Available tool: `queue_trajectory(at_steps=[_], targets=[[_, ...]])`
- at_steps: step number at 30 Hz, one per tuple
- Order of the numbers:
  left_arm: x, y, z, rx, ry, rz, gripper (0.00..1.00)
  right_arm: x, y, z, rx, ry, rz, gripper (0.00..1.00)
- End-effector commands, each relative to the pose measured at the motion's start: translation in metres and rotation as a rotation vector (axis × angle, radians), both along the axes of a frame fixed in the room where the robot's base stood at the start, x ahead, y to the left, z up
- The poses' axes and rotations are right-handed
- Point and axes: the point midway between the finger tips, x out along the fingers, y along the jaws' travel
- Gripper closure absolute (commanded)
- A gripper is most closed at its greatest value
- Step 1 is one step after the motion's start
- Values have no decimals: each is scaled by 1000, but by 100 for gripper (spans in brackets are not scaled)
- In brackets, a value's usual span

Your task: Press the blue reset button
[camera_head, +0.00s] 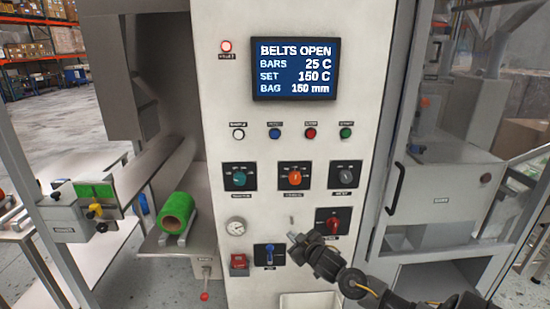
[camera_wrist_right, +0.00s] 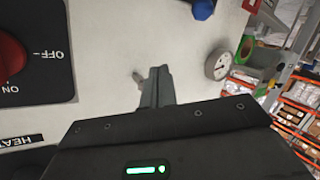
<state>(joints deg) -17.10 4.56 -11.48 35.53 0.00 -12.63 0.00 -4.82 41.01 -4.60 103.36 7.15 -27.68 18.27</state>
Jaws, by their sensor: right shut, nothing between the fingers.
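The blue button (camera_head: 275,133) is in the row of small round buttons under the screen in the head view, second from the left. Its label is too small to read surely. My right gripper (camera_head: 294,238) is shut and empty, low in front of the white panel (camera_head: 215,80), well below the blue button. In the right wrist view its closed fingers (camera_wrist_right: 158,88) point at the panel, near a small metal lever (camera_wrist_right: 139,78). The button does not show in the wrist view. My left gripper is not in view.
White (camera_head: 238,133), red (camera_head: 310,133) and green (camera_head: 346,133) buttons flank the blue one. Below are three rotary knobs, a gauge (camera_head: 237,228), a blue-handled valve (camera_head: 269,254) and a red switch (camera_head: 333,223). The screen (camera_head: 295,70) reads "BELTS OPEN". A green roll (camera_head: 177,213) lies left.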

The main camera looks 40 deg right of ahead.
Motion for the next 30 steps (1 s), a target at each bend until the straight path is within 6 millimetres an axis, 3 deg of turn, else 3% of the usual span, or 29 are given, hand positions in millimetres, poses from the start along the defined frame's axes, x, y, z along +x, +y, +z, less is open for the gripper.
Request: queue_trajectory(at_steps=[1,9,12,15,21,30], targets=[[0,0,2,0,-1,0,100,6,1,34,-14,-53,18,100],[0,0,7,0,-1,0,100,13,26,200,-66,-323,137,100],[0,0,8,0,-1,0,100,6,41,252,-83,-408,187,100],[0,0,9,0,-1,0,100,-3,55,291,-97,-472,231,100],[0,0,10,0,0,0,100,-16,73,329,-111,-538,283,100],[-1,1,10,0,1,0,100,-19,75,335,-112,-548,290,100]])
